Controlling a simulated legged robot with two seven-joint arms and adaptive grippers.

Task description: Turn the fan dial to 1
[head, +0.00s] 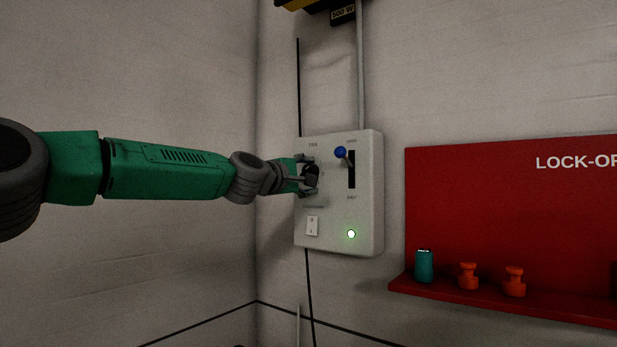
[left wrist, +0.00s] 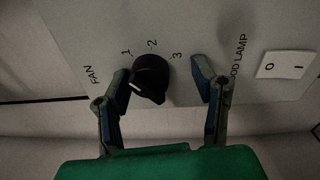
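The fan dial (left wrist: 152,76) is a black knob on the grey control box, with the numbers 1, 2 and 3 around it in the left wrist view. Its white mark sits on the lower left side and points away from 1, 2 and 3, toward my left finger. My left gripper (left wrist: 162,72) is open with its fingers on either side of the dial. The left finger is close to the knob; I cannot tell if it touches. The right finger stands apart from it. In the head view my left gripper (head: 308,178) is at the box and mostly hides the dial. My right gripper is not in view.
The control box (head: 368,205) also carries a blue-knobbed lever (head: 341,152) in a slot, a white rocker switch (head: 312,226) and a lit green lamp (head: 351,234). A red lock-off board (head: 500,200) with a shelf holding small items is to the right.

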